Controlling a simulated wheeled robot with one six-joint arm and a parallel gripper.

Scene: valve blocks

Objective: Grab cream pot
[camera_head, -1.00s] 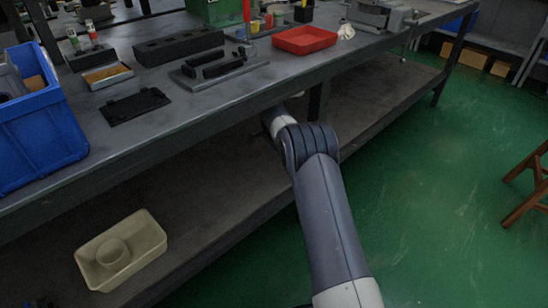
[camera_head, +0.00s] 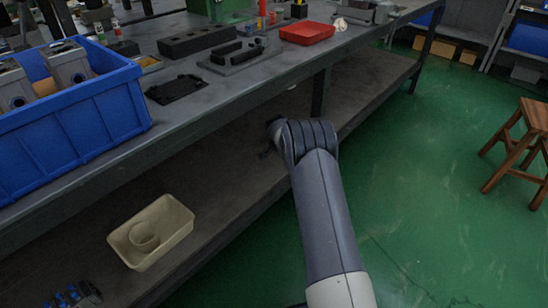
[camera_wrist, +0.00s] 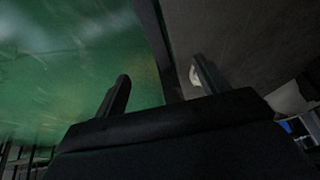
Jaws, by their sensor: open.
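A cream pot (camera_head: 144,238), short and round, stands upright in a cream rectangular tray (camera_head: 180,218) on the bench's lower shelf, at the lower left of the head view. My gripper (camera_wrist: 161,68) is open in the wrist view, with nothing visible between its fingers. One finger is over green floor, the other over the dark shelf. A small pale object (camera_wrist: 195,76) lies by the right finger; I cannot tell what it is.
Blue parts lie on the shelf (camera_head: 75,296) near the tray. The benchtop above holds a blue bin (camera_head: 85,125), dark blocks (camera_head: 197,40) and a red tray (camera_head: 307,33). A wooden stool (camera_head: 520,150) stands right. The green floor between is clear.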

